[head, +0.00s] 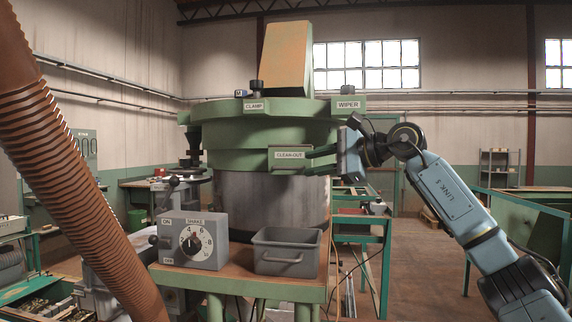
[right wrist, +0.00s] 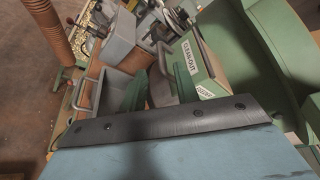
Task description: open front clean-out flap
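The clean-out flap (head: 291,155) is a green plate labelled CLEAN-OUT on the front of the green hopper bowl (head: 225,135). It looks shut in the head view. My right gripper (head: 312,162) comes from the right and its two fingers are spread at the flap's right side. In the right wrist view the flap's label plate (right wrist: 196,60) lies just beyond the green fingers (right wrist: 160,85). A dark grey handle (right wrist: 162,68) shows between the fingers, which stand apart; contact with it is unclear. My left gripper is not in view.
A grey bin (head: 287,252) and a control box with a SHAKE dial (head: 193,241) stand on the table below the flap. A brown ribbed hose (head: 70,165) hangs at the left. A green rail frame (head: 384,265) stands to the right.

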